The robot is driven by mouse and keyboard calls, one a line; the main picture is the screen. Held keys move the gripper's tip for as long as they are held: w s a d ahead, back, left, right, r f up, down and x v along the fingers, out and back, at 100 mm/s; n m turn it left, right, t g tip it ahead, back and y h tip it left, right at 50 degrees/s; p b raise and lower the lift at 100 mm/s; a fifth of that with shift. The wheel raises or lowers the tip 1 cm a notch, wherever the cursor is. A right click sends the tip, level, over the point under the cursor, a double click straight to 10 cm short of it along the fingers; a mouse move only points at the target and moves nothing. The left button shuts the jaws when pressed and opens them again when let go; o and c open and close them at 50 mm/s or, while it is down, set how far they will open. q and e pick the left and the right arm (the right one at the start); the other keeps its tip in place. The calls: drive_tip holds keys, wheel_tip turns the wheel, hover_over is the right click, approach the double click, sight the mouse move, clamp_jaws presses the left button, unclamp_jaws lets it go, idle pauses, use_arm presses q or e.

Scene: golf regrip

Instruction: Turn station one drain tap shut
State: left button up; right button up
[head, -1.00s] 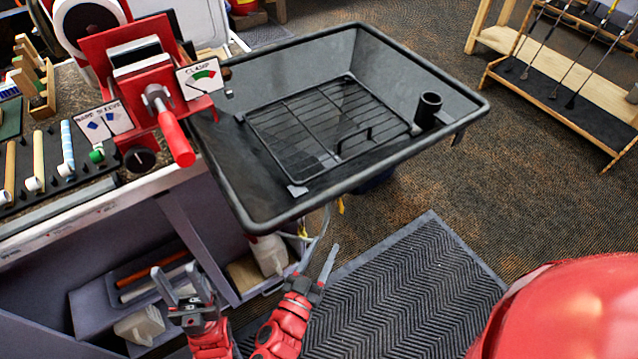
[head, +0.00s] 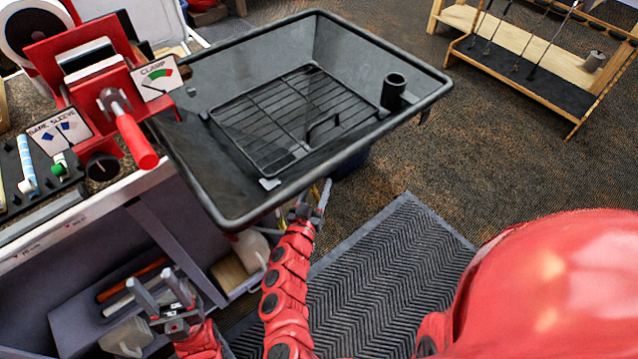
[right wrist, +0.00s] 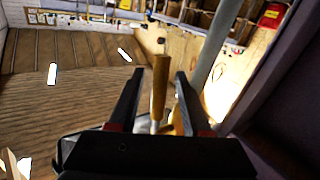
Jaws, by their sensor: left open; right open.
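The black tray of the station (head: 225,215) has a wire rack in it, and its underside is mostly hidden in the head view. My right gripper (head: 316,197) is at the tray's near lower edge, partly hidden by it. In the right wrist view the right gripper (right wrist: 155,100) is open, with a tan-yellow handle (right wrist: 160,85) standing upright between its fingers, apart from both. It looks like the drain tap's lever; whether it is turned open or shut I cannot tell. My left gripper (head: 157,289) is open and empty at the lower left, in front of the bench's shelf.
A red clamp with a red handle (head: 135,140) stands on the bench left of the tray. A ribbed dark mat (head: 390,275) lies on the floor. A wooden club rack (head: 530,75) stands at the back right. The carpet between is clear.

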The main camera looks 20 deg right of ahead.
drive_tip(key=shift+w+d, duration=0.4)
clamp_jaws()
idle(1.3)
